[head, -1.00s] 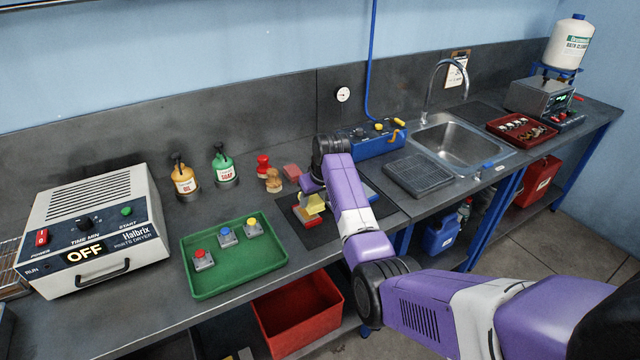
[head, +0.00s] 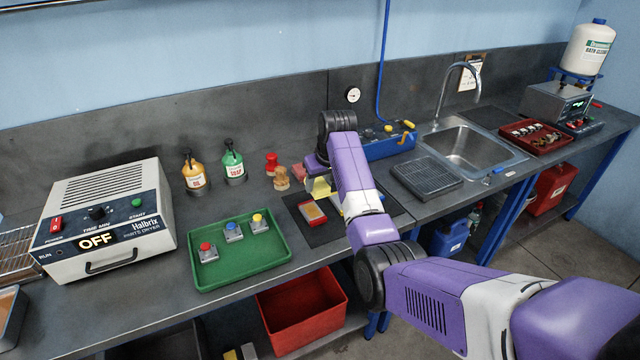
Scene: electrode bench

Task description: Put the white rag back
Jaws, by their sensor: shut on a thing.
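My gripper (head: 316,174) is at the back of a dark mat (head: 327,235) in the head view, partly hidden by my own wrist. It is shut on a pale yellow, cloth-like piece (head: 320,187), which shows below the jaws. Whether this piece touches the mat I cannot tell. I see no plainly white rag; my forearm hides part of the mat. A red block with a yellow top (head: 312,213) lies on the mat, just in front of the held piece.
Left of the mat is a green tray (head: 200,279) with several buttons. Behind are a wooden stamp (head: 282,180), a red stamp (head: 271,162) and a pinkish block (head: 298,171). A blue box (head: 390,146) and a sink (head: 465,150) are to the right.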

